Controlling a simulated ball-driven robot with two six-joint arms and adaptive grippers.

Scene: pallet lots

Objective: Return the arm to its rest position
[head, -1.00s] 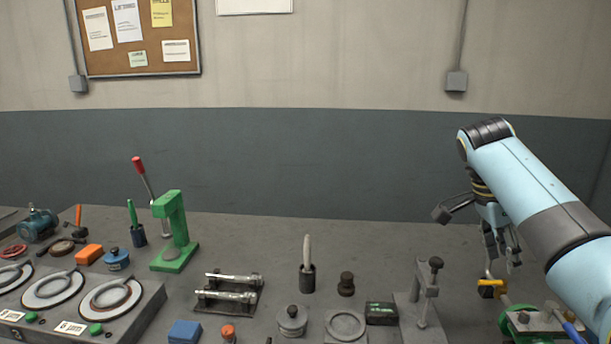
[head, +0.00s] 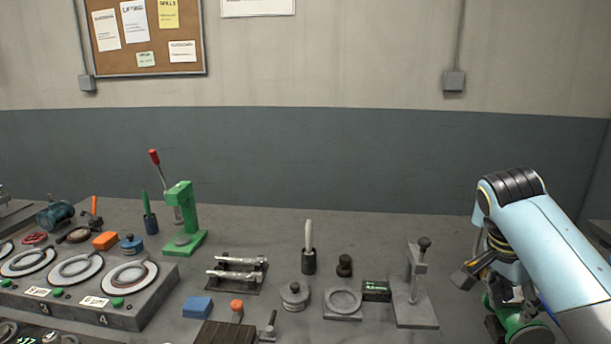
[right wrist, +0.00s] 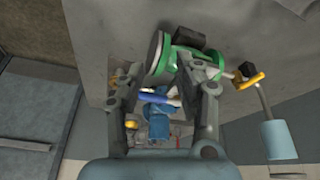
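My right arm comes in from the right in the head view and bends down at its wrist. My right gripper (head: 512,296) hangs low over the bench's right end, in front of a green device (head: 530,335), which it partly hides. In the right wrist view the two fingers of the right gripper (right wrist: 160,75) stand apart with nothing clearly held between them. The green device with a grey disc (right wrist: 158,55) shows beyond the fingertips, and blue items show in the gap. Whether the fingers touch any of these I cannot tell. My left gripper is not in view.
A grey stand with a black knob (head: 415,290) is just left of the gripper. A green lever press (head: 183,220), a two-bar fixture (head: 237,272), a blue block (head: 197,307) and a grey panel with rings (head: 140,305) fill the left and middle. The bench's back strip is clear.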

